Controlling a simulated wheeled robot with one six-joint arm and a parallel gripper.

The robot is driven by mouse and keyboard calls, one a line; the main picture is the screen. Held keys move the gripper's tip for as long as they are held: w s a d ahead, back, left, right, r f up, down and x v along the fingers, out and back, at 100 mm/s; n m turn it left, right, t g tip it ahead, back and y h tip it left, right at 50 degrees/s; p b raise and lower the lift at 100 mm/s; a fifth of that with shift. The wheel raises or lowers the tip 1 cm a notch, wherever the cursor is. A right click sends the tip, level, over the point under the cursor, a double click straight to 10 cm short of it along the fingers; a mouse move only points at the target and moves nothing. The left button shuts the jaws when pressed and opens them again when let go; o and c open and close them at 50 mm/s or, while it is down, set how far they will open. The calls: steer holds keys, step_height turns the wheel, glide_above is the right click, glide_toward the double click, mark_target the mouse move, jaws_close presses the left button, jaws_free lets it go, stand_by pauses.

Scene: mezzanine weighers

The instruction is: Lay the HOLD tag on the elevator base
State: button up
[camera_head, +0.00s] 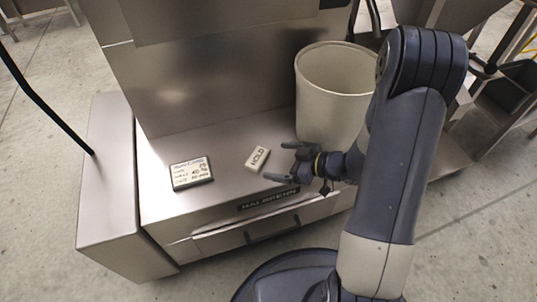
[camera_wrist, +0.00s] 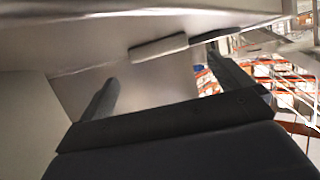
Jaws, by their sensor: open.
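The HOLD tag (camera_head: 258,159) is a small cream block with dark lettering. It lies flat on a steel machine base (camera_head: 222,199), which is likely the elevator base. The tag also shows in the wrist view (camera_wrist: 158,47), just beyond the fingertips. My gripper (camera_head: 278,163) is open and empty, low over the base to the right of the tag, with its fingers pointing left. In the wrist view both fingers (camera_wrist: 163,75) stand apart with nothing between them. The fingers appear close to the tag but not around it.
A dark-framed card with handwriting (camera_head: 191,173) lies left of the tag. A tall cream bin (camera_head: 331,90) stands behind my gripper. A steel panel (camera_head: 210,75) rises behind the tag. The base has bare room between card and tag.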

mark_target(261, 158)
steer(key=p+v, duration=0.1)
steer(key=v, duration=0.5)
steer(key=shift+p, duration=0.35)
steer(key=shift+a, duration=0.1)
steer(key=b+x, duration=0.4)
steer(key=x, duration=0.7)
steer(key=shift+w+a+f, duration=0.1)
steer(key=shift+a+f, duration=0.05)
steer(key=shift+f, duration=0.05)
steer(key=shift+w+a+f+b, duration=0.1)
steer(key=shift+a+f+b, duration=0.2)
steer(key=shift+b, duration=0.1)
steer(key=shift+r, duration=0.3)
steer(key=shift+d, duration=0.1)
